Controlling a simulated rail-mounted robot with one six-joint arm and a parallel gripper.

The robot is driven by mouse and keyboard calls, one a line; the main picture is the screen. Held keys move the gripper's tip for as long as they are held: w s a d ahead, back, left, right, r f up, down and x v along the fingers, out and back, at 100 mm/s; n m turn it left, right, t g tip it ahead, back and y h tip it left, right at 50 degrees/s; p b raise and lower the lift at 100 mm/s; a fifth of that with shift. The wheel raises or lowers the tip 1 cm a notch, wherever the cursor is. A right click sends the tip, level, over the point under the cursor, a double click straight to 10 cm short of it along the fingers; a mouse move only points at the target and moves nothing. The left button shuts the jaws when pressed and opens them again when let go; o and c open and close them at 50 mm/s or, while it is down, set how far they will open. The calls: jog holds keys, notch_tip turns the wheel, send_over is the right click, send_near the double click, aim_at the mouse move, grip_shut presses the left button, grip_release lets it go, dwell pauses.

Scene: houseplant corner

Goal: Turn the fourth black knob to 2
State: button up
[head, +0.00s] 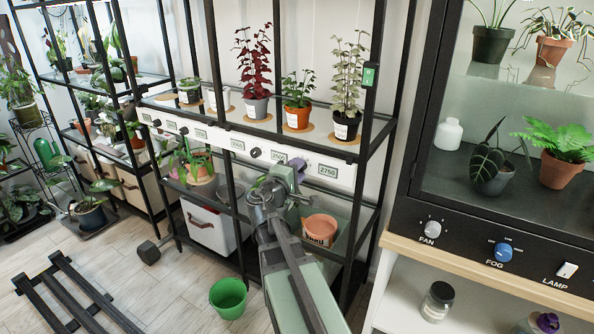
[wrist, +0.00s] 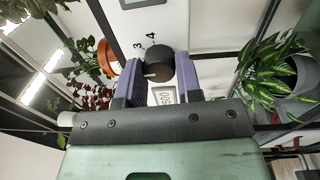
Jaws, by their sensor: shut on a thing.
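My gripper (wrist: 160,85) is shut on a black knob (wrist: 158,66) in the wrist view, a purple finger on each side. The knob has a pale pointer line towards the picture's left. The figures 3 and 4 show beside it at upper left; other marks are hidden. In the head view my gripper (head: 299,169) is at the white strip (head: 222,143), between the labels 2500 (head: 278,156) and 2750 (head: 328,171), and hides the knob. Another black knob (head: 255,152) shows just left. A post covers part of the row, so I cannot count the held knob's place surely.
Potted plants, such as a dark red one (head: 255,105), stand on the shelf above the strip. Black posts frame the shelves. An orange pot (head: 320,228) is below my gripper. A cabinet with a blue FOG knob (head: 503,252) stands at right.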

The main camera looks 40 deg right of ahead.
jog(key=shift+m, duration=0.3)
jog(key=o, duration=0.9)
jog(key=shift+o, duration=0.2)
jog(key=shift+a, duration=0.15)
jog(key=v, duration=1)
jog(key=shift+a+b, duration=0.25)
jog(key=shift+b, duration=0.05)
jog(key=shift+s, duration=0.15)
